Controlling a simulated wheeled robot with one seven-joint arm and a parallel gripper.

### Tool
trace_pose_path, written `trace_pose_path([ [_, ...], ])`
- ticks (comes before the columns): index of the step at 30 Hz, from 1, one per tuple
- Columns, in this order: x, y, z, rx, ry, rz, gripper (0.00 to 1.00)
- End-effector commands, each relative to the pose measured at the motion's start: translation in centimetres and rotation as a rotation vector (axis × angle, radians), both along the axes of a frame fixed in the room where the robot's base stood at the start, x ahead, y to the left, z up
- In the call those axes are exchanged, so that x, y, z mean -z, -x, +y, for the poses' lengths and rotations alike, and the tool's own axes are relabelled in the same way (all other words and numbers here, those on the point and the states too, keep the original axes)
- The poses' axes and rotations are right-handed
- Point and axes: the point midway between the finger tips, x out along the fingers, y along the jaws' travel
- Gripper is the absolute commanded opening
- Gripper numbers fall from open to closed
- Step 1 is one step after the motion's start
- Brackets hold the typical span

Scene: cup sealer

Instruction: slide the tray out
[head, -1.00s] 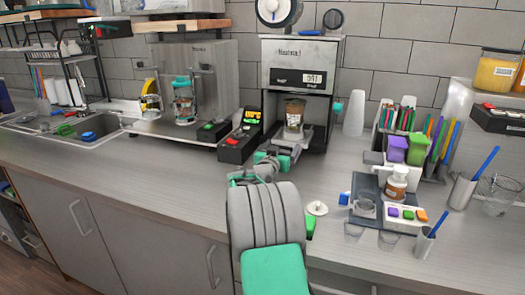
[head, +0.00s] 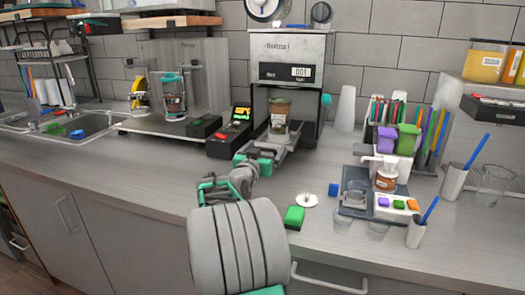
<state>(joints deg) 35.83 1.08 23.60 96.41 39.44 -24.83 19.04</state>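The cup sealer (head: 290,50) is a tall silver and black machine in the middle of the counter, with a display. Its metal tray (head: 279,146) sticks out of the opening at the front, toward me. A brown filled cup (head: 279,115) stands upright on the tray. My gripper (head: 262,157), with green and grey parts, is at the tray's front end, low over the counter. Its fingertips are small and partly hidden, so I cannot tell whether they grip the tray.
A black control box (head: 231,131) stands close left of the tray. A green block (head: 294,216) and a white disc (head: 306,200) lie right of my arm. A dark organizer (head: 354,206) with jars is further right.

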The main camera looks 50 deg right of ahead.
Motion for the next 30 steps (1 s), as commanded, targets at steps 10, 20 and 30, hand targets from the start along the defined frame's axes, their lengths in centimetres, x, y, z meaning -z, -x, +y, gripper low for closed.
trace_pose_path([
  [10, 0.0, -0.3, 0.4, -0.007, 0.001, -0.001, 0.96],
  [20, 0.0, 1.7, 5.9, -0.007, 0.002, -0.003, 0.96],
  [30, 0.0, 2.5, 7.6, -0.003, 0.000, 0.000, 0.96],
])
